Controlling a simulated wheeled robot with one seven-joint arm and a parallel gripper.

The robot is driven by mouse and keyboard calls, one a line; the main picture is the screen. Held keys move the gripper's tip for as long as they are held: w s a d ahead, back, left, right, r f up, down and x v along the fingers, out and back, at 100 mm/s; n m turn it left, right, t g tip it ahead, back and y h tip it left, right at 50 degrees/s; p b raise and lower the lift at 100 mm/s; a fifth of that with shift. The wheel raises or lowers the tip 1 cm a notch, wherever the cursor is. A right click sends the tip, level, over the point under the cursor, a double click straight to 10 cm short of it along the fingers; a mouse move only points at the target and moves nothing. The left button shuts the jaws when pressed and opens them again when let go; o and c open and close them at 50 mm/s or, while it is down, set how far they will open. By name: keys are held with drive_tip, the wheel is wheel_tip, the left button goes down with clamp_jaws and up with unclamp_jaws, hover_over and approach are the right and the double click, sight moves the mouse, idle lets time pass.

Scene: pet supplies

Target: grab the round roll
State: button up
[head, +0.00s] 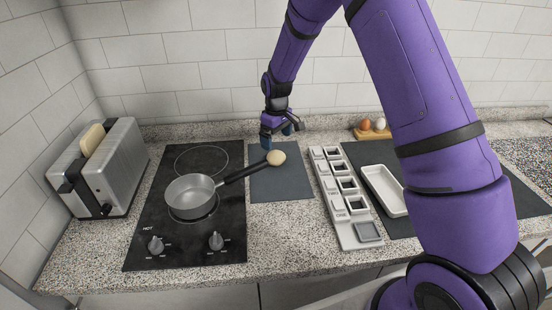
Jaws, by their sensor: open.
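The round roll (276,157) is a small tan bun near the back of the dark grey mat (280,187), right at the end of the pan's handle in the picture. I cannot tell whether the roll touches the handle. My gripper (281,137) is open and empty, pointing down just behind and above the roll in the head view. The gap between its fingers and the roll is hard to judge from this angle.
A saucepan (191,194) sits on the black cooktop (140,252), its handle (244,173) reaching over the mat. A toaster (118,160) with bread stands left. A compartment rack (349,232), white tray (383,190) and eggs (365,124) on a board are right. My arm hides part of the counter.

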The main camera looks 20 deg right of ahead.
sight(276, 152)
wheel_tip(276, 152, down, 8)
drive_tip(key=shift+s+a+r, duration=0.1)
drive_tip(key=shift+a+r, duration=0.05)
drive_tip(key=c, duration=1)
